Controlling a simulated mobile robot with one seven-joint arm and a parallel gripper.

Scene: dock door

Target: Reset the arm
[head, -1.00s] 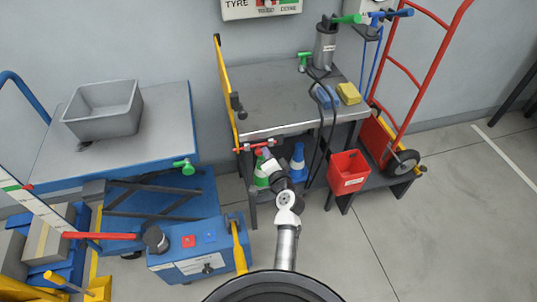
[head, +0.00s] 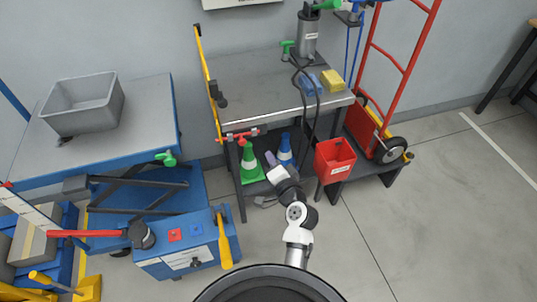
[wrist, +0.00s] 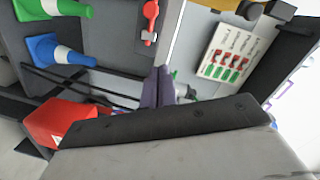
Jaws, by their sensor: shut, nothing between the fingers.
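My gripper (head: 269,157) is in front of the grey workbench (head: 240,84), near the level of its lower shelf in the head view. Its two slim purple-grey fingers are together in the wrist view (wrist: 157,88), shut and empty. In the head view, a green cone (head: 250,165) and a blue cone (head: 285,150) stand under the bench to either side of the fingertips. In the wrist view, the green cone (wrist: 50,8) and blue cone (wrist: 58,50) lie to the upper left of the fingers. I cannot tell any contact with them.
A red hand truck (head: 392,60) stands right; a blue lift table (head: 108,145) with a grey tub (head: 84,102) stands left. Floor at right is open.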

